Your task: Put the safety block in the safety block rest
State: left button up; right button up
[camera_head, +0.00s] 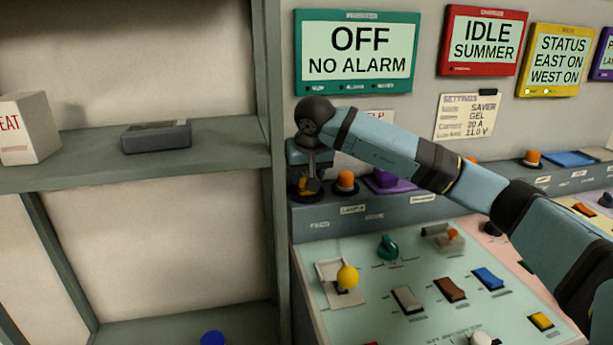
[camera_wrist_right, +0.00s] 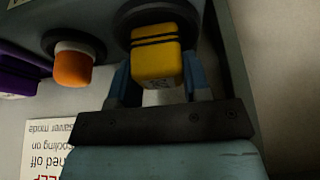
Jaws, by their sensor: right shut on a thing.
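My right gripper (camera_head: 309,180) reaches down over the left end of the grey ledge above the green panel. It is shut on a small yellow block with black bands, taken here as the safety block (camera_head: 311,187). In the right wrist view the block (camera_wrist_right: 156,58) sits between the two blue fingers (camera_wrist_right: 158,85). Its far end is at a dark round base (camera_wrist_right: 128,22) on the ledge; I cannot tell whether it touches it. I cannot tell for sure which thing is the safety block rest. My left gripper is not in view.
An orange button (camera_head: 345,181) and a purple part (camera_head: 388,182) stand right of the gripper on the ledge. A grey shelf post (camera_head: 274,150) rises close on the left. The green panel (camera_head: 345,315) below holds switches and a yellow ball knob (camera_head: 347,277).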

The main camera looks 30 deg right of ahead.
jog(key=o, duration=1)
jog(key=shift+f, duration=0.2)
jog(key=shift+r, duration=0.6)
jog(key=p+v, duration=0.1)
jog(key=v, duration=1)
jog(key=shift+s+r, duration=0.1)
